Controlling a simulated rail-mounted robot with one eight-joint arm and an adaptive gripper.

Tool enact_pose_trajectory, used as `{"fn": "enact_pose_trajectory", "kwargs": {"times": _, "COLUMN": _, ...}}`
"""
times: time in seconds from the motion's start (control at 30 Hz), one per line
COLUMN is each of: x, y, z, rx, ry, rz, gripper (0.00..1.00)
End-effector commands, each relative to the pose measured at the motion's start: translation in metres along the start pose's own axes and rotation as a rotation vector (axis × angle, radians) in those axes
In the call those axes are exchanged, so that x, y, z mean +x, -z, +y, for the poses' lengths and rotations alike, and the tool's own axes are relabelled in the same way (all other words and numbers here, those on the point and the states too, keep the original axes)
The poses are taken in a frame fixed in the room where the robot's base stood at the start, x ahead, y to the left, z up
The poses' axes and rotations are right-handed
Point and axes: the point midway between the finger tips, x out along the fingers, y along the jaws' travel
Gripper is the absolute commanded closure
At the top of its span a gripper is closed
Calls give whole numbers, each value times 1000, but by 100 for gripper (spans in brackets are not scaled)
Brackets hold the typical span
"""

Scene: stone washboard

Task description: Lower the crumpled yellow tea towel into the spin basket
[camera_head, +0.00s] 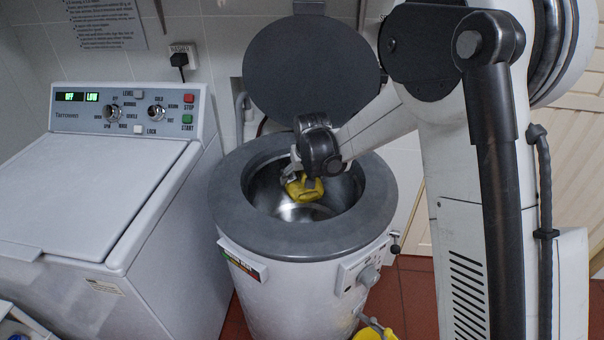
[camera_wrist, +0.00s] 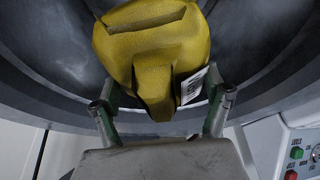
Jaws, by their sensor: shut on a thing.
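The crumpled yellow tea towel (camera_head: 304,188) hangs from my gripper (camera_head: 292,172) at the mouth of the spin basket (camera_head: 300,212). In the wrist view the towel (camera_wrist: 158,55) sits between the two fingers of my gripper (camera_wrist: 160,112), with a small white label at its right side. My gripper is shut on it. The basket is a shiny metal drum inside a wide grey rim (camera_head: 245,228). Its wall shows in the wrist view (camera_wrist: 62,45) behind the towel. My wrist hides part of the basket's far side.
The round dark lid (camera_head: 310,70) stands open behind the basket. A white washing machine (camera_head: 90,200) with a control panel stands close on the left. A yellow container (camera_head: 375,336) is on the red tiled floor at the spinner's lower right.

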Motion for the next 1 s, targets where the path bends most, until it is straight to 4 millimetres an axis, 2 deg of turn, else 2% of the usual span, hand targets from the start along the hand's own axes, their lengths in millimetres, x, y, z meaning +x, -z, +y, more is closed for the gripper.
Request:
{"fn": "enact_pose_trajectory", "kwargs": {"times": 0.33, "x": 2, "y": -1, "z": 0, "rx": 0, "ry": 0, "rz": 0, "gripper": 53}}
{"fn": "enact_pose_trajectory", "kwargs": {"times": 0.37, "x": 2, "y": -1, "z": 0, "rx": 0, "ry": 0, "rz": 0, "gripper": 18}}
{"fn": "enact_pose_trajectory", "kwargs": {"times": 0.5, "x": 2, "y": -1, "z": 0, "rx": 0, "ry": 0, "rz": 0, "gripper": 0}}
{"fn": "enact_pose_trajectory", "kwargs": {"times": 0.8, "x": 1, "y": -1, "z": 0, "rx": 0, "ry": 0, "rz": 0, "gripper": 0}}
{"fn": "enact_pose_trajectory", "kwargs": {"times": 1.0, "x": -17, "y": -1, "z": 0, "rx": 0, "ry": 0, "rz": 0, "gripper": 0}}
